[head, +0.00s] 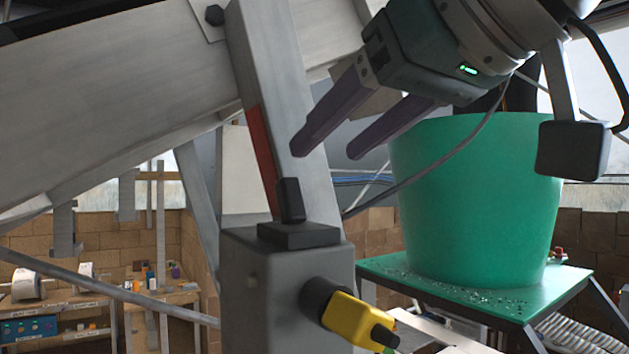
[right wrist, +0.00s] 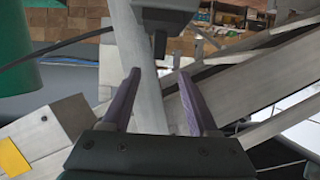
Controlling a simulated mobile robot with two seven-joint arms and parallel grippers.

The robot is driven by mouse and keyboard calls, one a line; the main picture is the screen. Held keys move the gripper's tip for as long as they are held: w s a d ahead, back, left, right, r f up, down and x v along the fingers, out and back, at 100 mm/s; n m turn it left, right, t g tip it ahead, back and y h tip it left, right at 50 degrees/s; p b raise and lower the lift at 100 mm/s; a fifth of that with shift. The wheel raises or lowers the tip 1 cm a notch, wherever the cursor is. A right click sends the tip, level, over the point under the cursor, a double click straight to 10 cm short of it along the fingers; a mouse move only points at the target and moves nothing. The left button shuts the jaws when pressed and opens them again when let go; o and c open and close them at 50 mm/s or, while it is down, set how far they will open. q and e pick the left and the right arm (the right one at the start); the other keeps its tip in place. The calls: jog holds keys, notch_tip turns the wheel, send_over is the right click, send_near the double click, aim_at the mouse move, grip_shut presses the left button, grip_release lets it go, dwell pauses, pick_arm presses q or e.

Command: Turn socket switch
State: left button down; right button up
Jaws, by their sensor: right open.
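A grey socket box (head: 285,290) stands in the lower middle of the head view. A black switch knob (head: 291,200) sits upright on a black base on its top. A yellow plug (head: 355,318) with a black tip sticks out of a black round socket on its side. My right gripper (head: 328,150) is open and empty, above and right of the knob and apart from it. Its two purple fingers also show in the right wrist view (right wrist: 157,80). A dark blocky part (right wrist: 160,18) shows beyond them there; I cannot tell if it is the knob. My left gripper is not in view.
A large grey metal beam (head: 110,95) and a slanted post (head: 285,100) stand close behind the box. A green tub (head: 475,200) stands on a green table (head: 400,272) at the right. A workbench with rolls (head: 28,284) is far left.

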aim_at(293, 185)
jog(key=p+x, duration=0.5)
jog(key=x, duration=0.3)
jog(key=shift+d, duration=0.15)
jog(key=shift+w+a+f, duration=0.2)
jog(key=shift+w+f, duration=0.05)
jog(key=shift+f, duration=0.05)
grip_shut()
